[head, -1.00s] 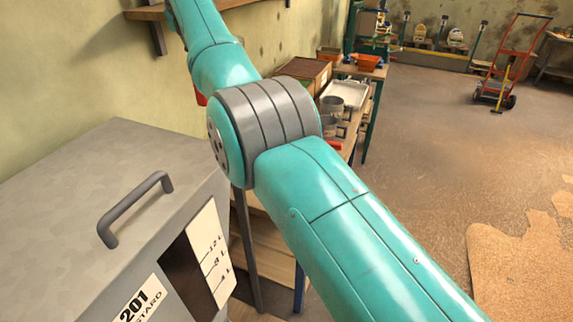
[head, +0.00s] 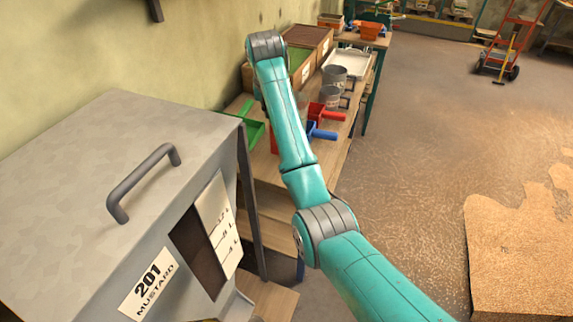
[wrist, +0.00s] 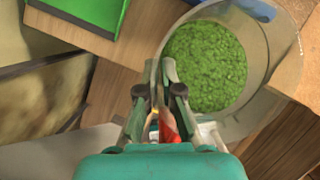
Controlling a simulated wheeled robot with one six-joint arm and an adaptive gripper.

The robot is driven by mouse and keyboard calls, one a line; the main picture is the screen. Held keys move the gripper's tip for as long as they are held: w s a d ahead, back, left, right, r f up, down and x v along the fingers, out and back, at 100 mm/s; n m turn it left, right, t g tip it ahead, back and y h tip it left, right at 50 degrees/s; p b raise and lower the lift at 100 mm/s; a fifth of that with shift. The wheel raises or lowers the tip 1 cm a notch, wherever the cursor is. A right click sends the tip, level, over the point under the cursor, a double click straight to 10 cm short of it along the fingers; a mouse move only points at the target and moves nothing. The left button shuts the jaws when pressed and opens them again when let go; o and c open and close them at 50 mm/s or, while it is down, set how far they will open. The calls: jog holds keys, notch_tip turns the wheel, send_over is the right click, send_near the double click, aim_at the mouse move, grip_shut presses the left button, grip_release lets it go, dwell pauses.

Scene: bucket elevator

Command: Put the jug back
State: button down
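The jug (wrist: 255,100) is a grey see-through vessel holding green granules (wrist: 205,65). It fills the upper right of the wrist view, mouth towards the camera. My gripper (wrist: 160,88) is at its near left side, fingers close together and seemingly shut on the jug's near edge or handle; the contact itself is hard to see. A small red and yellow thing (wrist: 166,125) shows between the finger bases; I cannot tell what it is. In the head view my gripper and this jug are hidden behind my arm. Grey cans (head: 334,76) stand on the bench there.
A wooden bench (head: 345,135) runs along the wall with a green scoop (head: 252,128), red scoop (head: 325,112), blue scoop (head: 318,132), seed boxes (head: 300,60) and a white tray (head: 347,64). The grey mustard bin (head: 100,180) stands at left.

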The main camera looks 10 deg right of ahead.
jog(key=shift+s+d+f, duration=0.1)
jog(key=shift+d+f, duration=0.05)
jog(key=shift+f, duration=2.5)
jog(key=shift+s+d+f, duration=0.1)
jog(key=shift+f, duration=2.65)
jog(key=c, duration=1.3)
grip_release()
jog(key=v, duration=1.2)
jog(key=shift+s, duration=0.15)
